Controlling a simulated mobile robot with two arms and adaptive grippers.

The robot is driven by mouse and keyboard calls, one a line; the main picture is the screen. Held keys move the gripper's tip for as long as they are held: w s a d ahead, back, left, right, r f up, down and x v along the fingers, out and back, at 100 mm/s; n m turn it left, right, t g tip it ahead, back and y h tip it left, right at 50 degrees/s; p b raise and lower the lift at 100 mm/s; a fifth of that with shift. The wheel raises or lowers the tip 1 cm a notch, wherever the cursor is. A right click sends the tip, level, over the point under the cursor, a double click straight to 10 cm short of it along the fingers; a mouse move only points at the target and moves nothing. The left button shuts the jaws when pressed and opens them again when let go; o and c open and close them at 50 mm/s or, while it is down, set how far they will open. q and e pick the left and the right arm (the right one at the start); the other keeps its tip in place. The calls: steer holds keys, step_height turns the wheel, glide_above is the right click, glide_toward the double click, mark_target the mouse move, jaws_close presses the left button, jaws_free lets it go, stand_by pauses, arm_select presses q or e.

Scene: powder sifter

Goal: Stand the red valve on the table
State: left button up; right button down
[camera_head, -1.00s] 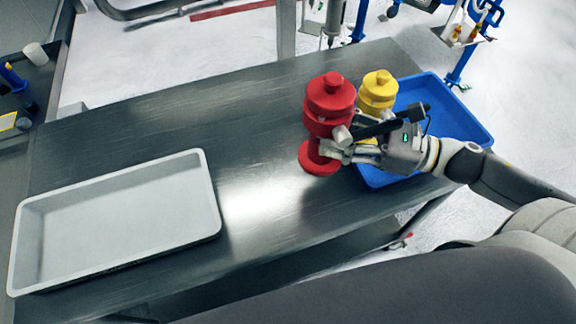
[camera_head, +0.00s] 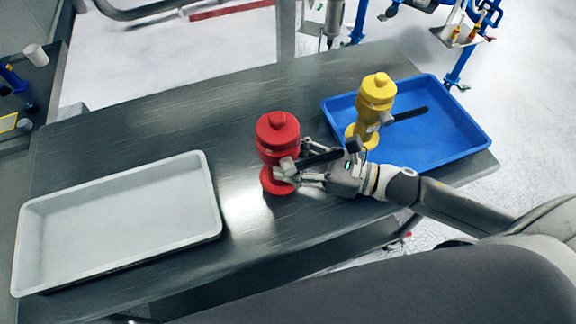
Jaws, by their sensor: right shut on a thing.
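The red valve (camera_head: 278,139) is upright at the middle of the dark table, between the two trays. Its round base is at or just above the table top; I cannot tell if it touches. My right gripper (camera_head: 292,172) comes from the right and is shut on the red valve at its lower body, near its black handle. The fingers partly hide the valve's lower part. My left gripper is not in view.
A yellow valve (camera_head: 376,96) stands in the blue tray (camera_head: 440,152) at the right. An empty grey-white tray (camera_head: 120,215) lies at the left. The table (camera_head: 180,118) is bare behind and between the trays.

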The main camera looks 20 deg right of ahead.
steer(key=shift+w+a+f, duration=0.1)
steer(key=shift+a+f, duration=0.05)
steer(key=shift+a, duration=0.15)
step_height(320, 180, down, 2)
steer(key=shift+p, duration=0.45)
steer(key=shift+f, duration=0.6)
steer(key=shift+f, duration=0.1)
steer(key=c, duration=0.8)
jaws_free()
